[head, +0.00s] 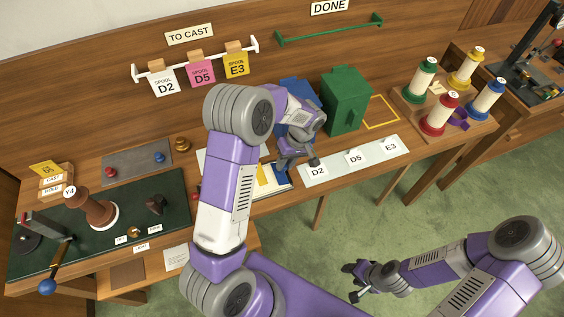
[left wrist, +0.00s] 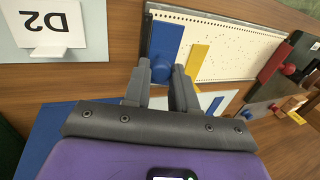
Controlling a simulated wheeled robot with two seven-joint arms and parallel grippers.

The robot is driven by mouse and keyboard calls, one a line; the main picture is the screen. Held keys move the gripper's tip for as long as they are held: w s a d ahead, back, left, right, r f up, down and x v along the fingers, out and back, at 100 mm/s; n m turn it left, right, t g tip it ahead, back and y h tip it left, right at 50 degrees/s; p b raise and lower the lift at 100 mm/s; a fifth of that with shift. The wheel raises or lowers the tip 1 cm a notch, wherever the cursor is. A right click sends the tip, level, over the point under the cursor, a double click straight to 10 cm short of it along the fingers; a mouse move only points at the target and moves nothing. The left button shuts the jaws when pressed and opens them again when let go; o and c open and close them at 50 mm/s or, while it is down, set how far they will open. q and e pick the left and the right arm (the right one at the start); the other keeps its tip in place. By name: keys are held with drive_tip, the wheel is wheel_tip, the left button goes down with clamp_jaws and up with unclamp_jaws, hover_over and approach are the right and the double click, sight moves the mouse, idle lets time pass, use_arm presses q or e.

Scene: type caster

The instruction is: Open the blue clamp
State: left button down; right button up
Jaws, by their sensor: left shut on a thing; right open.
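The blue clamp (left wrist: 166,42) is a flat blue bar with a round blue knob (left wrist: 161,70), lying across one end of a pale strip with rows of dots (left wrist: 235,50). My left gripper (left wrist: 166,78) is shut on the knob, with a finger on each side of it in the left wrist view. In the head view my left gripper (head: 297,163) is over the middle of the bench, and the blue clamp is hard to make out there. My right gripper (head: 358,281) is open and empty, above the floor in front of the bench.
A yellow piece (left wrist: 197,62) lies beside the blue clamp, and a red bar with a knob (left wrist: 274,64) is at the strip's far end. A white label strip with a D2 card (head: 317,171) is to the right. A green box (head: 345,100) stands behind.

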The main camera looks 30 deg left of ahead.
use_arm(q)
drive_tip(key=shift+w+d+g+y, duration=0.4)
drive_tip(key=shift+w+g+y, duration=0.1)
drive_tip(key=shift+g+y, duration=0.15)
drive_tip(key=shift+w+d+f+g+y, duration=0.25)
drive_tip(key=shift+w+d+g+y, duration=0.1)
drive_tip(key=shift+g+y, duration=0.3)
drive_tip(key=shift+w+d+f+g+y, duration=0.25)
drive_tip(key=shift+g+y, duration=0.15)
drive_tip(key=shift+g, duration=0.2)
drive_tip(key=shift+w+d+f+g+y+b, duration=0.2)
drive_tip(key=shift+w+f+g+y+b, duration=0.1)
drive_tip(key=shift+g+y+b, duration=0.4)
drive_tip(key=c, duration=0.9)
unclamp_jaws()
drive_tip(key=shift+r, duration=0.1)
